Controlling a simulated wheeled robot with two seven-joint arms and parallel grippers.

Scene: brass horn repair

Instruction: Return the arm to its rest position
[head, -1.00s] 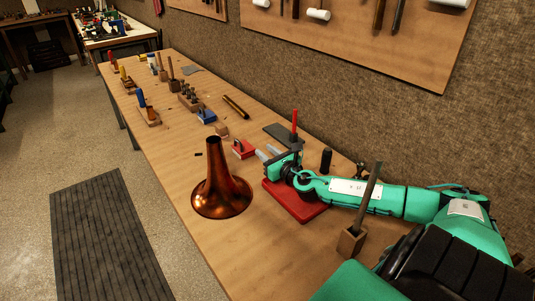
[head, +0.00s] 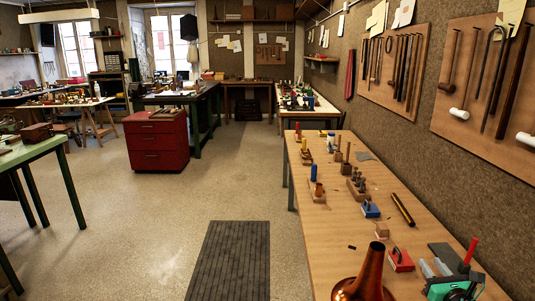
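My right gripper (head: 432,278) is at the lower right of the head view, over the near part of the workbench (head: 337,234). Two grey fingers show apart, with nothing seen between them. The rest of the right arm is cut off by the bottom edge. A copper-coloured horn bell (head: 367,277) stands flared end down on the bench, left of the gripper and apart from it. Its lower part is cut off. My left gripper is not in view.
A red block (head: 401,260) and a dark flat piece (head: 446,257) lie near the gripper. A red-handled tool (head: 471,250) stands beside it. Small tools and wooden holders line the bench farther back. A dark mat (head: 233,262) lies on the open floor. A red drawer cabinet (head: 156,142) stands farther off.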

